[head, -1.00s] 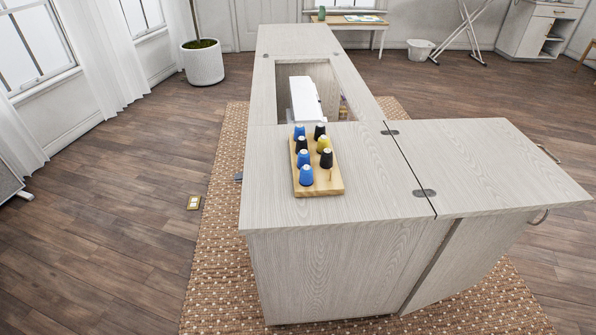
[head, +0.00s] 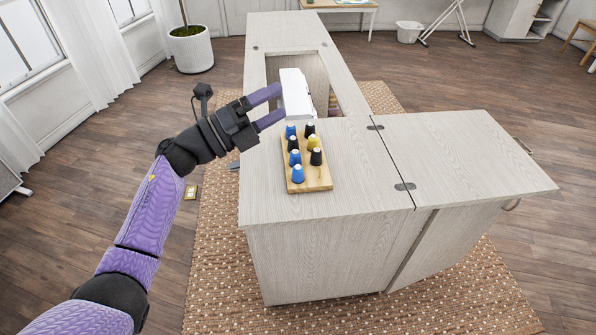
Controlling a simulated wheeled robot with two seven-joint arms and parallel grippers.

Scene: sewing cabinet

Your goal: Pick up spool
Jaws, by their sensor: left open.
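Several thread spools stand upright in two columns on a wooden spool board on the cabinet top, in the middle of the head view. The left column has blue spools, such as the front blue spool (head: 298,174), and a black one. The right column has black spools, such as the front black spool (head: 316,157), and a yellow spool (head: 314,143). The spool board (head: 318,184) shows a bare front right corner. My left gripper (head: 279,106) is open and empty, just behind and left of the spools, its purple fingers apart. My right gripper is not in view.
The pale wood cabinet (head: 365,180) has a folded-out leaf (head: 460,160) at right. A white sewing machine (head: 296,92) stands in the cabinet opening, close to my fingertips. The cabinet top right of the board is clear.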

